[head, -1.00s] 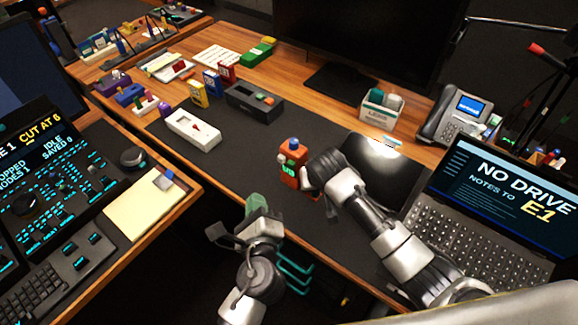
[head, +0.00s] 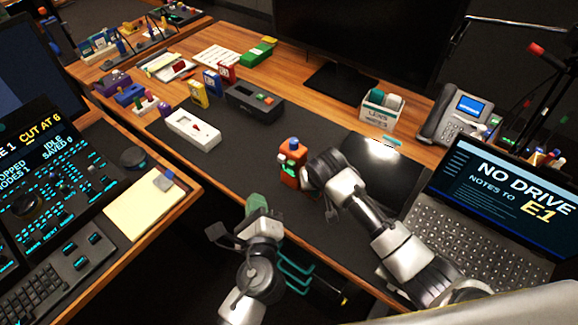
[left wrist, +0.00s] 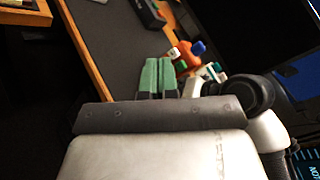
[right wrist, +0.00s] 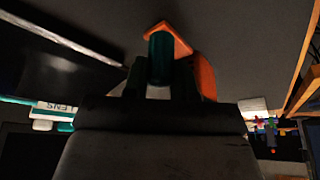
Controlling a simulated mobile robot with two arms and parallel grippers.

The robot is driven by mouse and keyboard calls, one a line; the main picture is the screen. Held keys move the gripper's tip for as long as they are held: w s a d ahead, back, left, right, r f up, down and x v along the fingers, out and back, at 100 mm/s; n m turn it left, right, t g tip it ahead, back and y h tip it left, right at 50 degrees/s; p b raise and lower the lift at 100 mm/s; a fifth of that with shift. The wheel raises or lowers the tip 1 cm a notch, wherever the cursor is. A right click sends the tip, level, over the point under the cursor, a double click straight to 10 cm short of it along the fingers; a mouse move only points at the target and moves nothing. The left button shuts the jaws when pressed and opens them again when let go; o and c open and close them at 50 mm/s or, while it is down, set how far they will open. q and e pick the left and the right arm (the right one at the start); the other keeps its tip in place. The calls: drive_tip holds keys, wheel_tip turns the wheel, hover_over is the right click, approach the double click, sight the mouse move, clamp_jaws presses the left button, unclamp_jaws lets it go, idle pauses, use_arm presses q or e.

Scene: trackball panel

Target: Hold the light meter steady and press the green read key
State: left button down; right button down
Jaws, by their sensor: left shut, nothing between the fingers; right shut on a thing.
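A white device (head: 193,130) and a black box (head: 254,102) stand on the dark mat behind left. A laptop (head: 490,220) lies on the right, with a phone (head: 455,118) and a lens-wipes box (head: 382,108) behind. A gap separates this desk from the left console.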

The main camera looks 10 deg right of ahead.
sight(283, 161)
idle(0.7)
use_arm(q)
drive_tip(key=w+f, duration=0.3)
drive_tip(key=shift+a+f, duration=0.3)
drive_tip(key=shift+f, duration=0.05)
drive_tip(key=w+d, duration=0.6)
drive_tip(key=shift+w+d, duration=0.15)
drive_tip(key=shift+w, duration=0.05)
drive_tip(key=shift+w+d, duration=0.1)
idle(2.2)
drive_tip(key=shift+w+d, duration=0.15)
drive_tip(key=shift+d, duration=0.05)
drive_tip(key=shift+w+d, duration=0.45)
drive_tip(key=shift+w, duration=0.15)
idle(1.0)
drive_tip(key=shift+a, duration=0.2)
